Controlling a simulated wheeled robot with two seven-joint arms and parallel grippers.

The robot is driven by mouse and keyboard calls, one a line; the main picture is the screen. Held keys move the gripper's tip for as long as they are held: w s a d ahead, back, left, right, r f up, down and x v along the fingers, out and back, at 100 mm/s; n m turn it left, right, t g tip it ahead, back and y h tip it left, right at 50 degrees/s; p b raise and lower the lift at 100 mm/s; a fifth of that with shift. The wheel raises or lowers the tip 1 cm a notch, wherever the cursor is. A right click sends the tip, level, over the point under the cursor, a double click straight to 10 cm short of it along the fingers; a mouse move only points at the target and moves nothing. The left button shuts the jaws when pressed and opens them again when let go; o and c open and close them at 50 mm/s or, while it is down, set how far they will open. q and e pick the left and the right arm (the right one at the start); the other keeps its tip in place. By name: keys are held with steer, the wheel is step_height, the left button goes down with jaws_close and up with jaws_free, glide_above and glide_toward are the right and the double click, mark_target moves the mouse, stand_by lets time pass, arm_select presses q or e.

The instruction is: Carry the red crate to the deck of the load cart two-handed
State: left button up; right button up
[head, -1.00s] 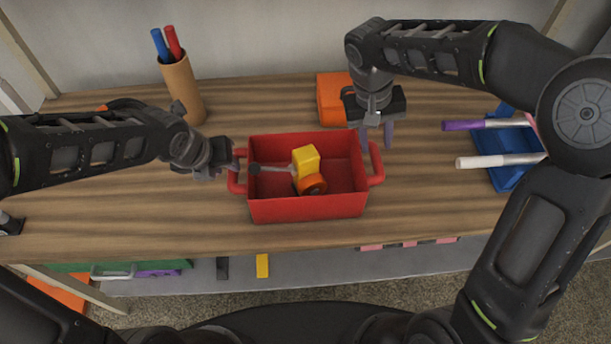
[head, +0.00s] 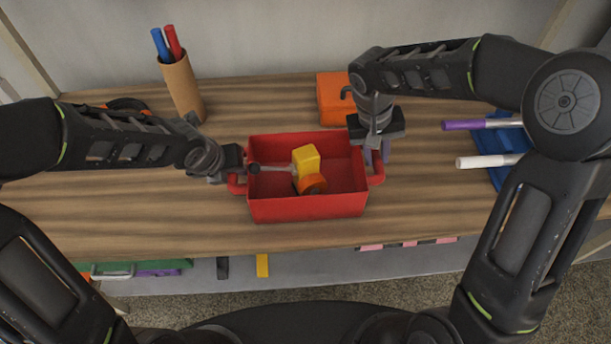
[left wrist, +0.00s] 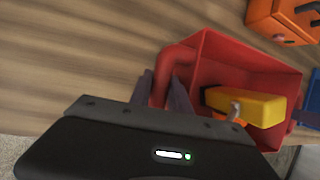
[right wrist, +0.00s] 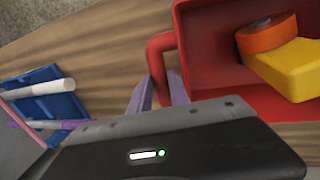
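The red crate (head: 308,206) stands on the wooden workbench and holds a yellow block (head: 306,159), an orange roll (head: 312,184) and a grey-handled tool (head: 272,168). My left gripper (head: 239,172) is at the crate's left handle. In the left wrist view its open fingers (left wrist: 164,88) stand either side of that red handle (left wrist: 174,62). My right gripper (head: 376,156) points down at the right handle (head: 377,172). In the right wrist view its open fingers (right wrist: 160,90) straddle the handle (right wrist: 157,54). The load cart is not recognisable in any view.
An orange box (head: 332,98) stands behind the crate. A cardboard tube with blue and red markers (head: 183,90) is at the back left. A blue tray (head: 500,176) with pens lies at the right. The bench (head: 180,225) is clear in front of the crate.

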arm_select(q)
jaws_close()
arm_select(e)
jaws_close()
stand_by(0.7)
arm_select(q)
steer(key=shift+r, duration=0.15)
arm_select(e)
steer(key=shift+r, duration=0.2)
